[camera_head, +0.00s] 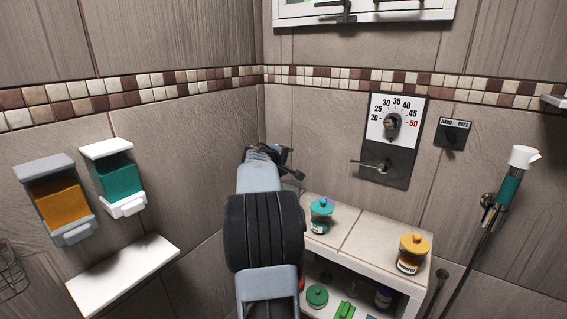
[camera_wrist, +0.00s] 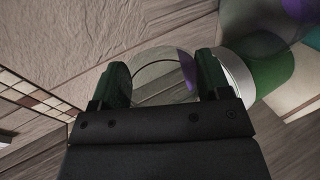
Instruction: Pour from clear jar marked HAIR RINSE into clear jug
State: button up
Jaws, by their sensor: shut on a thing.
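My gripper (camera_head: 268,154) is raised in front of the back corner, and my arm hides much of what is behind it. In the wrist view my gripper (camera_wrist: 163,80) is shut on a clear round vessel, which I take to be the clear jar (camera_wrist: 160,68). Its HAIR RINSE marking cannot be read, and any contents are not clear to see. A faint clear glass outline (camera_head: 292,184) shows just right of my arm, at the bench's left end. I cannot tell whether it is the jug or the held jar.
A teal-lidded jar (camera_head: 321,212) and an orange-lidded jar (camera_head: 411,255) stand on the tiled bench (camera_head: 345,222), with free space between them. Several containers are on the shelf below. Orange (camera_head: 60,201) and teal (camera_head: 119,177) dispensers hang above a white ledge (camera_head: 124,275). A hand shower (camera_head: 507,187) hangs right.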

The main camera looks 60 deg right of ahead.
jog(key=shift+s+m+t+b, duration=0.35)
jog(key=shift+m+t+b, duration=0.2)
jog(key=shift+b, duration=0.6)
jog(key=shift+r+n+g+p, duration=0.55)
jog(key=shift+r+p, duration=0.05)
jog(key=shift+p, duration=0.65)
jog(key=shift+w+r+n+g+p, duration=0.1)
jog(key=shift+r+n+g+p, duration=0.15)
jog(key=shift+n+g+p, duration=0.75)
jog(key=shift+n+p, duration=0.3)
jog(key=shift+p, duration=0.15)
jog(key=r+n+g+p, duration=0.1)
jog(key=n+p, duration=0.1)
jog(key=p, duration=0.1)
jog(key=shift+r+n+g+p, duration=0.1)
jog(key=shift+n+g+p, duration=0.2)
jog(key=shift+p, duration=0.05)
jog(key=n+g+h+p, duration=0.1)
jog(key=n+p, duration=0.1)
jog(key=r+n+g+h+p, duration=0.1)
jog(key=n+p, duration=0.2)
jog(key=shift+r+g, duration=0.15)
jog(key=shift+g, duration=0.15)
jog(key=n+p, duration=0.1)
jog(key=n+h+p, duration=0.1)
jog(key=shift+r+n+g, duration=0.25)
jog(key=shift+n+g, duration=0.15)
jog(key=shift+f+n+p, duration=0.1)
jog(key=shift+n+p, duration=0.2)
jog(key=shift+n, duration=0.2)
